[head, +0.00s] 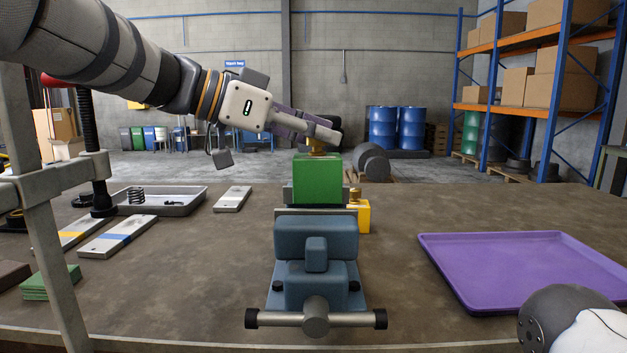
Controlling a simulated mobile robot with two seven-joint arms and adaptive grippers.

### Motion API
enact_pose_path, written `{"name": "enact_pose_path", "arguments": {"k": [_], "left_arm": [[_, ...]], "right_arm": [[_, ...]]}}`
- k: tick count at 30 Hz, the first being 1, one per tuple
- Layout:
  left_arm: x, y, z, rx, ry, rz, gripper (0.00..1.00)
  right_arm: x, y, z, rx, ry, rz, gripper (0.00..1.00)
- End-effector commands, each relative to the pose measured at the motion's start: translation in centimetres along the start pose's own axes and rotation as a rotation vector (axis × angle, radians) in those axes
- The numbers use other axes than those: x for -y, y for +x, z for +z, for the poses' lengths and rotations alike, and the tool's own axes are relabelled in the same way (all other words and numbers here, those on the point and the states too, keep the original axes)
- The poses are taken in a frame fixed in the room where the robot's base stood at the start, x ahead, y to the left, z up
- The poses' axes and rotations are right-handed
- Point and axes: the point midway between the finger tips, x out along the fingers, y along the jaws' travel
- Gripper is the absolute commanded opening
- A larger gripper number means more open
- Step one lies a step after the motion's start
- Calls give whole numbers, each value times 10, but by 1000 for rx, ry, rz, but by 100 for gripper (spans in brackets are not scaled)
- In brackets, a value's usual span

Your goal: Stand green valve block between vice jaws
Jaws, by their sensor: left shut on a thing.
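The green valve block (317,182) stands upright at the jaws of the blue-grey vice (315,240), in the middle of the head view. Its lower part is hidden behind the near jaw. A brass-coloured piece shows at its top. My left gripper (322,139) reaches in from the left, tilted down to the right, and is shut on the block's top end. The fingers partly hide the contact. Whether the block touches the vice's floor or both jaws cannot be seen. My right gripper is out of view.
A yellow block (363,217) with a brass top stands right behind the vice. A purple tray (530,266) lies empty at right. A grey tray (180,207) with a spring, flat plates and green pads (50,284) are at left, near a grey metal frame (45,215).

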Motion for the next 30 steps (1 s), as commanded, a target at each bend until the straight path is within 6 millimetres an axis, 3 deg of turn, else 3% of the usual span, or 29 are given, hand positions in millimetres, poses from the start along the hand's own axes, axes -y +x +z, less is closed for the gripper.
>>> {"name": "enact_pose_path", "arguments": {"k": [9,15,16,18,27,30], "left_arm": [[-1,14,39,-7,3,-1,0],[0,16,42,-6,4,-1,0],[0,16,44,-2,2,-1,26],[0,16,44,-2,2,-1,42],[0,15,44,-1,1,-1,44],[1,3,44,-1,1,-3,44]], "right_arm": [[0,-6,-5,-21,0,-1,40],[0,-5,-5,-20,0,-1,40],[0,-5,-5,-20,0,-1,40],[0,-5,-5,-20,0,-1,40],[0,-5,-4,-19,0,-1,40],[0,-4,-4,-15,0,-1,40]]}}
